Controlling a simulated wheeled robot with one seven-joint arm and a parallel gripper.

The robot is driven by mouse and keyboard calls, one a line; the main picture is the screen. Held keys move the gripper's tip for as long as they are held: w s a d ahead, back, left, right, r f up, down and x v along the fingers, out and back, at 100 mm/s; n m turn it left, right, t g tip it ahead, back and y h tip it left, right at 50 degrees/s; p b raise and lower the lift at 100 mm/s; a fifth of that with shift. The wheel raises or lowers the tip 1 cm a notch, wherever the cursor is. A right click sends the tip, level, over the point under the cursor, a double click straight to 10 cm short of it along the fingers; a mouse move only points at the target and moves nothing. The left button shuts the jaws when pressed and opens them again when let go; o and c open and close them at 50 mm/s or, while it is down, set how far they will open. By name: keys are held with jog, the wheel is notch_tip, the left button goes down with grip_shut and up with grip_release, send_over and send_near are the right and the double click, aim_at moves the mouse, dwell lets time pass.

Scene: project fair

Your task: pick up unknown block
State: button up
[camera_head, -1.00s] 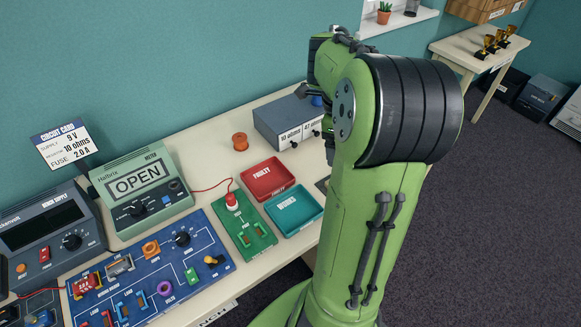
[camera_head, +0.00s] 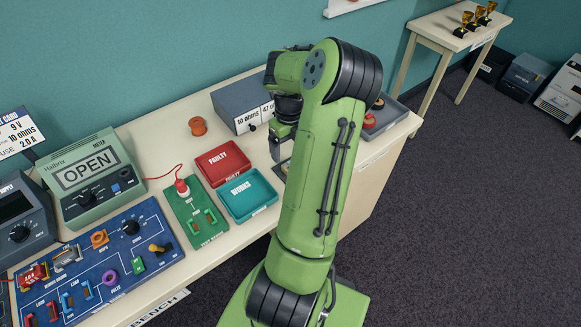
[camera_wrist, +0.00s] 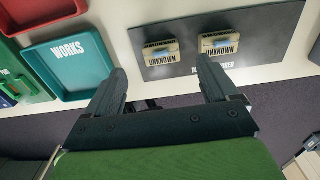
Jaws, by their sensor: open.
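Two small tan blocks labelled UNKNOWN lie side by side on a dark mat (camera_wrist: 275,24) in the wrist view: a left unknown block (camera_wrist: 161,54) and a right unknown block (camera_wrist: 219,45). My gripper (camera_wrist: 163,82) is open and empty, its two fingers pointing toward the mat. The left block shows between the fingers, beyond their tips; the right block shows just past the right fingertip. Neither block is touched, as far as I can see. In the head view my gripper (camera_head: 276,150) hangs over the bench beside the trays, and my arm hides most of the mat.
A red FAULTY tray (camera_head: 222,163) and a teal WORKS tray (camera_head: 247,194) lie left of my gripper. A grey drawer box (camera_head: 240,104) stands behind it. A green probe board (camera_head: 197,212), meter (camera_head: 90,180) and blue circuit board (camera_head: 105,255) fill the left bench.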

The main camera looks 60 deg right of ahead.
jog(key=f, duration=0.6)
jog(key=shift+s+f+b, duration=0.2)
jog(key=shift+s+b, duration=0.1)
jog(key=shift+b, duration=0.05)
jog(key=shift+a, duration=0.1)
jog(key=shift+c, duration=0.4)
jog(key=shift+r, duration=0.1)
jog(key=c, duration=1.1)
jog(key=shift+r, duration=0.1)
